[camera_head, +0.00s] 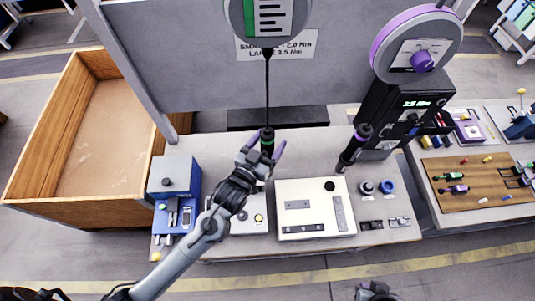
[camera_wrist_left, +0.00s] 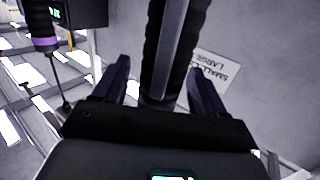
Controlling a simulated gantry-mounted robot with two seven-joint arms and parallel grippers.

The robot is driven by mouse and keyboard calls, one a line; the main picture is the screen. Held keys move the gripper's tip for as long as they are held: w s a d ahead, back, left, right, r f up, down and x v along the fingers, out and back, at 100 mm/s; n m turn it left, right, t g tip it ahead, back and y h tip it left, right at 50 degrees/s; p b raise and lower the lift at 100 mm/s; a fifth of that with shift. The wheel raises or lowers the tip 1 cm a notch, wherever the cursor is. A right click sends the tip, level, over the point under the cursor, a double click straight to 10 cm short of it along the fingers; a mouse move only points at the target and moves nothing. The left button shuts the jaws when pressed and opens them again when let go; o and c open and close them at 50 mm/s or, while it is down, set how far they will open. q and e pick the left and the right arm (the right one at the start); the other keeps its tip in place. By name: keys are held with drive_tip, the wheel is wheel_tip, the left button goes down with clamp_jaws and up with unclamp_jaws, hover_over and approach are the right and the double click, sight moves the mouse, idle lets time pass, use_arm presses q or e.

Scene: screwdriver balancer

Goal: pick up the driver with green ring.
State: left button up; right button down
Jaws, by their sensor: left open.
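The green-ringed driver (camera_head: 267,143) is black and hangs upright on a cable from the balancer with the green label (camera_head: 270,17). My left gripper (camera_head: 266,146) is around it, with one purple finger on each side. In the left wrist view the driver's dark body (camera_wrist_left: 168,45) stands between the two open fingers (camera_wrist_left: 160,85), with gaps on both sides. Its green ring cannot be made out there.
A purple-ringed driver (camera_head: 354,147) hangs to the right and also shows in the left wrist view (camera_wrist_left: 45,42). Below are a pale plate (camera_head: 315,218) and a blue device (camera_head: 175,190) on the bench. A wooden crate (camera_head: 60,205) stands left. A grey panel is behind.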

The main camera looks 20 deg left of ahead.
use_arm(q)
drive_tip(key=shift+w+d+f, duration=0.1)
drive_tip(key=shift+w, duration=0.55)
clamp_jaws()
